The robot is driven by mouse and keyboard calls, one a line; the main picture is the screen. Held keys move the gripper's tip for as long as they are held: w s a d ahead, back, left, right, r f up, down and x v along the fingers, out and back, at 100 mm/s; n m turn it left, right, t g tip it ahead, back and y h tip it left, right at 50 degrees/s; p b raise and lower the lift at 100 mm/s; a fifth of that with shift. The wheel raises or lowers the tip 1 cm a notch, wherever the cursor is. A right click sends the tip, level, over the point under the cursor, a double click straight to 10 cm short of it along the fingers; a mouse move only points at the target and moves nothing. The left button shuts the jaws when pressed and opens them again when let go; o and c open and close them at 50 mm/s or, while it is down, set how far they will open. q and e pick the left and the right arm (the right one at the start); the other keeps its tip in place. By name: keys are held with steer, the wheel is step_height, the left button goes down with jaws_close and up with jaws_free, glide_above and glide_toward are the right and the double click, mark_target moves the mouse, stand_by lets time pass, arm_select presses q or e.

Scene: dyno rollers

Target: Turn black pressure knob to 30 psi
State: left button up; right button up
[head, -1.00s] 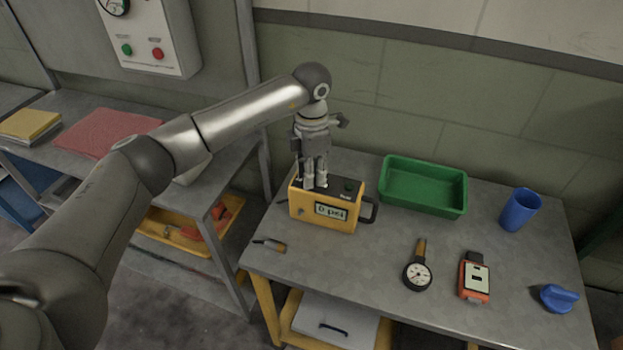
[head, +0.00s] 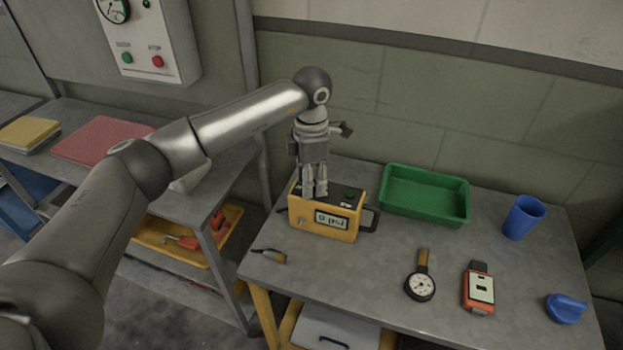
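A yellow pressure box (head: 325,224) with a black top stands upright at the left of the grey table. Its front display (head: 331,220) appears to read 0 psi. A small green button (head: 350,190) is on its top at the right. My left gripper (head: 314,191) points straight down at the left part of the box's top, its fingertips at or just above the surface. The black knob cannot be made out; the fingers may hide it. The fingers look close together, but whether they hold anything is not clear. My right gripper is not in view.
On the table are a green tray (head: 425,214), blue cup (head: 523,217), round gauge (head: 421,287), orange-red meter (head: 479,289), blue knob-like piece (head: 566,308) and small tool (head: 269,255). A wall panel (head: 150,45) is at upper left. Table space before the box is clear.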

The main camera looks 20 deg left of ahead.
arm_select(q)
steer(key=shift+o, duration=0.2)
step_height(320, 180, up, 12)
stand_by(0.6)
stand_by(0.3)
